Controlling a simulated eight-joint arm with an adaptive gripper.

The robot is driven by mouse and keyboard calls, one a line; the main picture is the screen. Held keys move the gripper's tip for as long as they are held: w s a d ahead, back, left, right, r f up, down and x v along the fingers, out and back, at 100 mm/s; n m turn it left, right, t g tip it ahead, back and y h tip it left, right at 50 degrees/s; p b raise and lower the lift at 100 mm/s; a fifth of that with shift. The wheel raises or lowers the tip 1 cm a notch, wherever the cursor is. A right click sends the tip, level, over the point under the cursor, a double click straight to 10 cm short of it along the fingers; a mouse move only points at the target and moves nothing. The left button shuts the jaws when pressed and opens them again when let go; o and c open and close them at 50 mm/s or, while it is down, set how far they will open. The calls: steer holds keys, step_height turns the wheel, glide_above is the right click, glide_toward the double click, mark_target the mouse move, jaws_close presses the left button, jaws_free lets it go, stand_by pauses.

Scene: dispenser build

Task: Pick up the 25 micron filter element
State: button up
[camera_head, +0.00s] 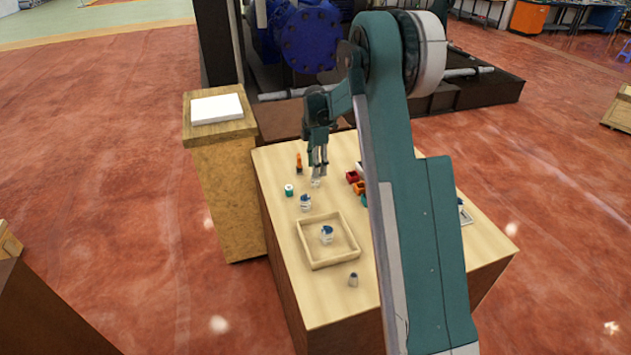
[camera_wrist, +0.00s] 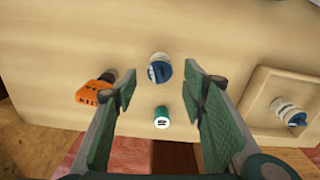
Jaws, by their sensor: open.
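I cannot read which item is the 25 micron filter element. A small green cylinder with a white, dark-marked end (camera_wrist: 161,117) stands on the table; it also shows in the head view (camera_head: 289,190). A white and blue jar-like part (camera_wrist: 159,68) stands beside it, also in the head view (camera_head: 306,203). My gripper (camera_wrist: 161,84) is open and empty above the table, pointing down. In the wrist view the green cylinder shows between the fingers and the jar-like part just beyond the tips. In the head view my gripper (camera_head: 317,179) is right of the green cylinder.
A wooden tray (camera_head: 315,264) holds another blue and white part (camera_head: 327,235). Red (camera_head: 352,176) and orange (camera_head: 360,188) pieces sit near my arm. A small grey part (camera_head: 353,279) stands near the front.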

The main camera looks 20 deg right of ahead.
steer(key=shift+f, duration=0.85)
steer(key=shift+d+f+p, duration=0.15)
steer(key=shift+f+p, duration=0.25)
steer(key=shift+f, duration=2.2)
steer(key=c, duration=1)
